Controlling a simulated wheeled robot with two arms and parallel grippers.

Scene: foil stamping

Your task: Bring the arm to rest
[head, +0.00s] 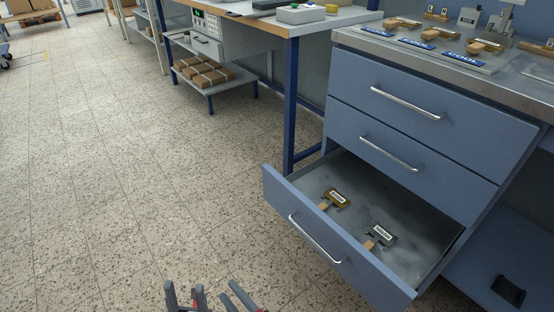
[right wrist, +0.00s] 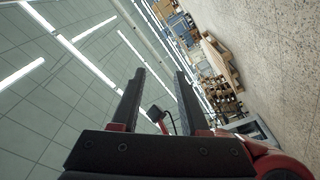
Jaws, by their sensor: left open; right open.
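My left gripper (head: 184,292) shows at the bottom edge of the head view, with its fingers apart and empty. My right gripper (head: 235,294) is just to the right of it, only its finger ends in view. In the right wrist view the right gripper (right wrist: 158,82) has two dark parallel fingers wide apart, with nothing held between them. Both grippers are over the floor, left of the open drawer (head: 287,207), and apart from it. The arms behind them are mostly out of frame.
The open bottom drawer holds a brass-coloured stamp (head: 337,196) and a grey stamp (head: 383,234), both with wooden handles. Two closed drawers are above. The metal worktop (head: 348,36) bears more stamps on blue-labelled plates. A blue-legged bench (head: 291,100) stands behind. The tiled floor (head: 110,180) at left is clear.

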